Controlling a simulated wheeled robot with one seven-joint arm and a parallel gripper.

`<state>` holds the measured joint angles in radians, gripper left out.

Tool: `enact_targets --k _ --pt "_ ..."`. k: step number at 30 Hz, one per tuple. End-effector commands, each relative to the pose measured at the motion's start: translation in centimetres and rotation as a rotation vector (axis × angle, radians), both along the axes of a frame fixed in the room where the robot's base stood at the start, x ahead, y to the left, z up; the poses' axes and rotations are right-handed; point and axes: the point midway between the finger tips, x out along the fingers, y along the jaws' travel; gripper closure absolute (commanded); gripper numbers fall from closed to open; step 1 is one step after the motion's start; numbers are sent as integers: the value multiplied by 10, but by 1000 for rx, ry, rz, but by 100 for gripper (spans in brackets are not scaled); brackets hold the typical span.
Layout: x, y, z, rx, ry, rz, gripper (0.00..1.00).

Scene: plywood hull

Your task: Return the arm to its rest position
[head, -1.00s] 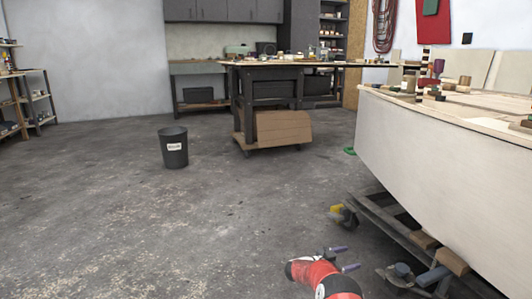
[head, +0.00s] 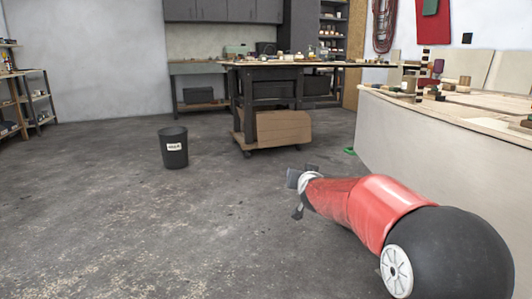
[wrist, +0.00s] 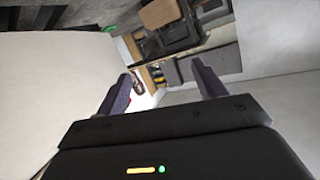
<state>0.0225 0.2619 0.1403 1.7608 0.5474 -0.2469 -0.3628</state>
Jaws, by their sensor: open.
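My red arm reaches in from the lower right of the head view, with its big black joint in front of the pale hull (head: 430,150). My gripper (head: 299,192) is at the arm's far end, over bare floor to the left of the hull; its fingers are hard to make out there. In the wrist view my gripper (wrist: 163,82) has its two dark fingers well apart, with nothing between them. The pale hull side fills the left of that view.
A dark bin (head: 173,149) stands on the floor to the left. Small items stand on the hull's top edge. The floor at left is mostly clear.

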Motion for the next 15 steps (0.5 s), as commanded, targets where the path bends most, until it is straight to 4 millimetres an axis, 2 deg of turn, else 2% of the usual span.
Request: enact_targets --k 1,2,6,8,12,15 --pt "-28 4 10 -12 36 39 30" --pt "-44 6 13 -18 64 61 30" --pt "-125 10 11 -50 216 142 30" --pt "-163 9 6 -64 285 165 30" --pt "-251 -1 -15 -93 451 186 30" --pt "-305 -11 -33 -109 557 183 30"
